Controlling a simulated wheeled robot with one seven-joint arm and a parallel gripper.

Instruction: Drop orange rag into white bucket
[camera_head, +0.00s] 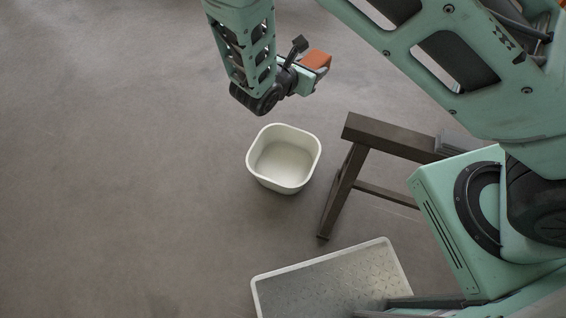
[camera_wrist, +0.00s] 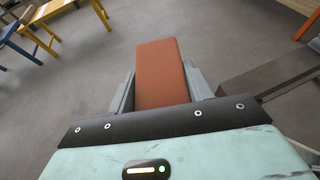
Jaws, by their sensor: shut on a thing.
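The orange rag (camera_head: 317,60) looks like a flat, folded block. My gripper (camera_head: 308,74) is shut on it and holds it up in the air, above and to the right of the white bucket in the head view. In the wrist view the orange rag (camera_wrist: 160,72) sits between the two grey fingers of my gripper (camera_wrist: 161,92) and sticks out past them. The white bucket (camera_head: 284,186) stands on the floor, open at the top and empty. It does not show in the wrist view.
A dark brown trestle (camera_head: 385,137) stands just right of the bucket; a dark surface also shows at the right in the wrist view. A grey metal platform with a white rim (camera_head: 318,262) is at the bottom. Blue and yellow furniture (camera_wrist: 40,25) stands far off. The floor at left is clear.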

